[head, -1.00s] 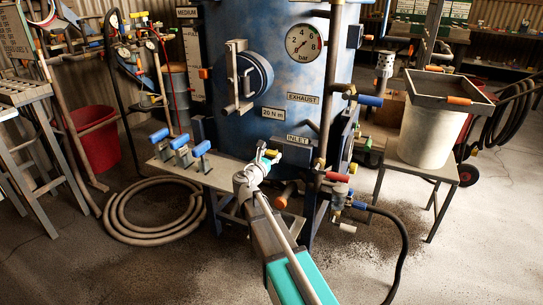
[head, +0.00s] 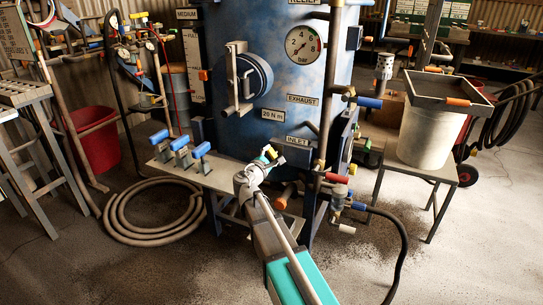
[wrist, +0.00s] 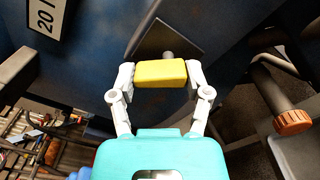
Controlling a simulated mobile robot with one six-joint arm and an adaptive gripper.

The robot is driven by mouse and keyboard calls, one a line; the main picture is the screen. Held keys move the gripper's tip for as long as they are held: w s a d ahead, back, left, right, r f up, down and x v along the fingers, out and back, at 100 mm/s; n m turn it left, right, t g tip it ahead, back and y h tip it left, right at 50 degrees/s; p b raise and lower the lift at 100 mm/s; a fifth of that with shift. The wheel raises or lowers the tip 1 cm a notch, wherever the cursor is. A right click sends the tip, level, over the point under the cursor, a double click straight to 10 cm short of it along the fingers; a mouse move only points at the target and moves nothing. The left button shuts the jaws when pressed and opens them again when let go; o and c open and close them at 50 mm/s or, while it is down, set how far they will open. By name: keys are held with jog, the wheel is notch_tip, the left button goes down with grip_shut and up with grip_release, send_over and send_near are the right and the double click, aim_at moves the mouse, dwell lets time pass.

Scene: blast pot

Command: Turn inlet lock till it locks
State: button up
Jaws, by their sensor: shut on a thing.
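A yellow block (wrist: 161,73) on a short round stem stands out from a dark square plate (wrist: 168,40) on the blue pot; it appears to be the inlet lock. My gripper (wrist: 160,75) is shut on it, one pale finger at each end of the block. The wrist view is tilted against the pot. In the head view my gripper (head: 272,156) is at the pot's lower front, just left of the INLET label (head: 298,140). It mostly hides the lock there.
An orange-ended pipe (wrist: 292,122) is right of my gripper in the wrist view. In the head view, a red-handled valve (head: 337,178) is to the right and blue-handled levers (head: 180,144) are to the left.

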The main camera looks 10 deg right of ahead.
jog(key=m, duration=0.3)
jog(key=shift+s+d+m, duration=0.2)
jog(key=shift+d+m, duration=0.05)
jog(key=shift+m, duration=0.15)
jog(key=shift+s+d+m, duration=0.1)
jog(key=shift+m, duration=1.9)
jog(key=o, duration=1)
jog(key=shift+o, duration=0.8)
jog(key=shift+r, duration=0.1)
jog(key=v, duration=1.2)
